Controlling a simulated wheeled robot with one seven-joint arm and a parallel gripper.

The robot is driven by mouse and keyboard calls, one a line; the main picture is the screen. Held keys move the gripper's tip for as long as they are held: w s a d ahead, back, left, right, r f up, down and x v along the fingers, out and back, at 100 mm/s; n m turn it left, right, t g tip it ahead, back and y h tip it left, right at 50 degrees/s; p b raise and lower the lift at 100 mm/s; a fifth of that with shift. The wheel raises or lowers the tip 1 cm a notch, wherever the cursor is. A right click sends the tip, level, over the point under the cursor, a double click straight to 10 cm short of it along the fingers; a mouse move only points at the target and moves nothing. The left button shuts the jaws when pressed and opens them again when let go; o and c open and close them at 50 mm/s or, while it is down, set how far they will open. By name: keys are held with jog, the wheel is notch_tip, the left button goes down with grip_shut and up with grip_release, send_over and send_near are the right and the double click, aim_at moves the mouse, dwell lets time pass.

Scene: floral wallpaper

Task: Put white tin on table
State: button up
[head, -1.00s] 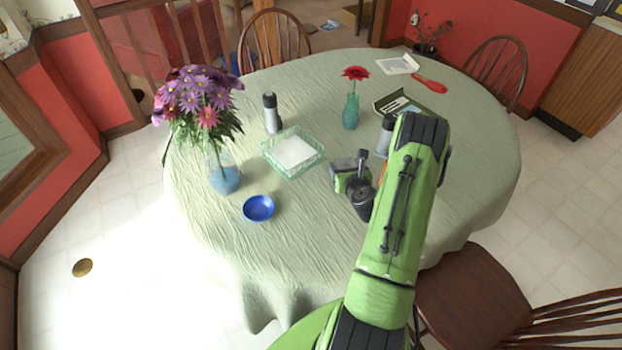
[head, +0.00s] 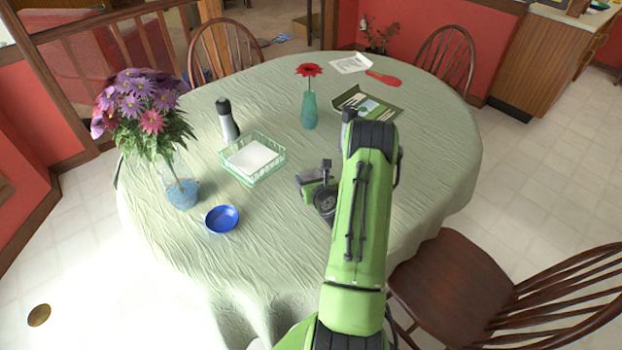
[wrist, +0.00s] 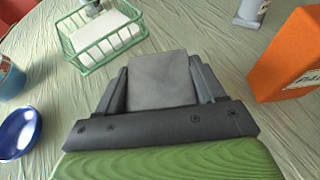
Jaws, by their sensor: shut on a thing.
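In the wrist view a pale grey, flat-faced block, which looks like the white tin (wrist: 160,82), sits between the two dark fingers of my gripper (wrist: 161,88). My gripper is shut on it. In the head view my gripper (head: 318,186) is over the table (head: 430,140), right of the green basket. My arm hides part of the gripper, and the tin is hard to make out there. I cannot tell whether the tin touches the cloth.
The green basket (head: 265,176) holds a white block. A blue bowl (head: 222,219), flower vase (head: 181,192), teal vase (head: 309,112) and dark-topped bottle (head: 228,124) stand around. An orange box (wrist: 288,58) is at right in the wrist view. Cloth between basket and gripper is bare.

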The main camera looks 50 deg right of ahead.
jog(key=shift+f+b, duration=0.45)
jog(key=shift+f, duration=0.1)
jog(key=o, duration=1.4)
jog(key=shift+s+a, duration=0.15)
jog(key=shift+s, duration=0.15)
jog(key=b+v, duration=0.3)
jog(key=v, duration=0.2)
jog(key=shift+s+a+r, duration=0.1)
jog(key=shift+s+a, duration=0.1)
jog(key=shift+s, duration=0.2)
jog(key=shift+s+a+r, duration=0.25)
jog(key=shift+s+r, duration=0.1)
jog(key=shift+r, duration=0.05)
